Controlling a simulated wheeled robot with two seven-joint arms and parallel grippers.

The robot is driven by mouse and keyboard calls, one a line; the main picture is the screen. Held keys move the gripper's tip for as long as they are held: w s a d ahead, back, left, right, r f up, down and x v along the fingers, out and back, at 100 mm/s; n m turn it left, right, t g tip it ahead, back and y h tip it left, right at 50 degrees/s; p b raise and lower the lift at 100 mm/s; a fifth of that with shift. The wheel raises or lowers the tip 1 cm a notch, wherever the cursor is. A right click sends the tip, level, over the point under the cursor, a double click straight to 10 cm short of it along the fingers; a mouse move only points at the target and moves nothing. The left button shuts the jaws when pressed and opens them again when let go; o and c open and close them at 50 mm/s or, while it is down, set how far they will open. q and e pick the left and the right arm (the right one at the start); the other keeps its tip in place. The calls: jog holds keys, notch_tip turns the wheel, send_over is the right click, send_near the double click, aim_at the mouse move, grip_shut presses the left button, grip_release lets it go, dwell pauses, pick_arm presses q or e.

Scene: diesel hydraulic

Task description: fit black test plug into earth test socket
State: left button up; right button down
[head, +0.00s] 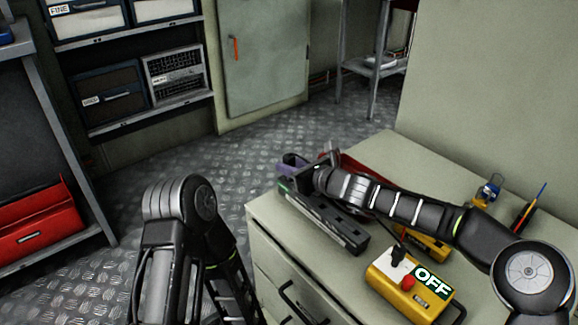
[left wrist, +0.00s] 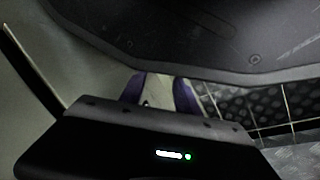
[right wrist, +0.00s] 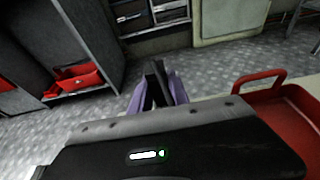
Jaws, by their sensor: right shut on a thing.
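My right gripper (head: 290,163) reaches over the far left end of the cabinet top. In the right wrist view its purple fingers (right wrist: 157,92) are shut on a slim black piece (right wrist: 155,75), which looks like the black test plug and sticks up between them. My left gripper's purple fingers (left wrist: 160,92) show only in the left wrist view, with a pale patch between them; whether they are parted is unclear. Its arm (head: 185,220) shows in the head view. I cannot make out the earth test socket for certain.
On the cabinet top (head: 380,150), a yellow box (head: 392,290) marked OFF has a red knob and a black part. Another yellow item (head: 432,250) lies behind it. A long dark block (head: 335,228) lies under my right wrist. A red tray (right wrist: 262,88) is close by.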

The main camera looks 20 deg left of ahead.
jog(key=shift+f+b, duration=0.75)
jog(key=shift+f, duration=0.05)
jog(key=c, duration=1.2)
grip_release()
jog(key=shift+o, duration=0.2)
jog(key=shift+d, duration=0.15)
jog(key=b+v, duration=0.1)
jog(key=v, duration=0.5)
jog(key=shift+s+d+r+b, duration=0.1)
jog(key=shift+d+r+b, duration=0.1)
jog(key=shift+b, duration=0.15)
jog(key=shift+s+d+r, duration=0.15)
jog(key=shift+s+d, duration=0.2)
